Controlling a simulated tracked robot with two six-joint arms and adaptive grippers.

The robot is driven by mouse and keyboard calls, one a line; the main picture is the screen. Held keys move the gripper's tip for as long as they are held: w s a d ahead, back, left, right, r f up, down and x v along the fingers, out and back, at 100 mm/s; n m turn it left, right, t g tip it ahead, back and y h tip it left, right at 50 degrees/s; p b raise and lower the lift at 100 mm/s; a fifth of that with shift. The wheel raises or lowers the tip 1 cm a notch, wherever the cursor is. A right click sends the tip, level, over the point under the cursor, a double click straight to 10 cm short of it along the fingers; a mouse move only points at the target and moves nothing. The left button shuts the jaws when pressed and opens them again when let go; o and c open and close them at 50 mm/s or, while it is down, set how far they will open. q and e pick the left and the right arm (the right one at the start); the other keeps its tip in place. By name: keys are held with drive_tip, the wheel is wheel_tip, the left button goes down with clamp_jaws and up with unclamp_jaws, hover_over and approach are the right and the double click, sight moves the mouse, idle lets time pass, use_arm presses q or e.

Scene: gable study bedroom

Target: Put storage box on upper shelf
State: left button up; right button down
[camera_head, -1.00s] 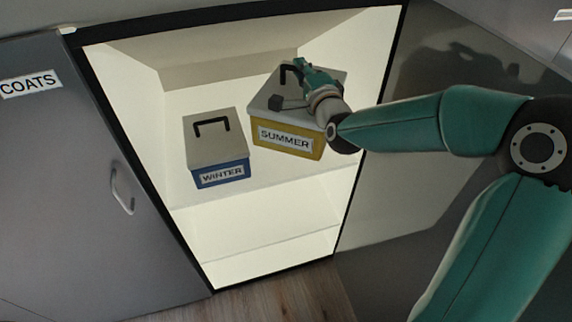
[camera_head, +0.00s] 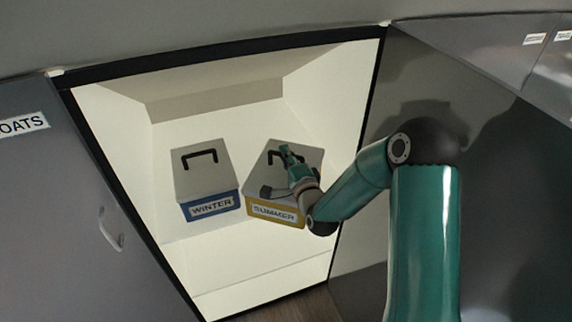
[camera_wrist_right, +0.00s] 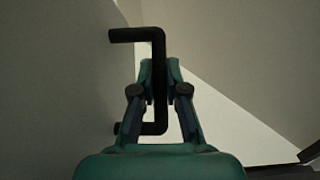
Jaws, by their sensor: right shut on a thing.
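The SUMMER storage box (camera_head: 273,212), yellow with a grey lid, is inside the open lit cabinet, slightly turned. My right gripper (camera_head: 284,156) is over its lid and shut on its black handle; the handle also shows between the fingers in the right wrist view (camera_wrist_right: 160,62). The blue WINTER box (camera_head: 205,176) stands just left of it on the upper shelf (camera_head: 222,240), handle up. The SUMMER box is at about the same level; whether its bottom touches the shelf I cannot tell. My left gripper is not in view.
A grey COATS door (camera_head: 50,200) is on the left and a dark glossy panel (camera_head: 350,255) on the right. A lower shelf (camera_head: 262,291) is empty where visible. The gap between the two boxes is narrow.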

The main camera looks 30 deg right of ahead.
drive_tip(key=shift+f, duration=1.7)
drive_tip(key=shift+f, duration=0.1)
drive_tip(key=c, duration=1.2)
unclamp_jaws()
drive_tip(key=shift+a, duration=0.1)
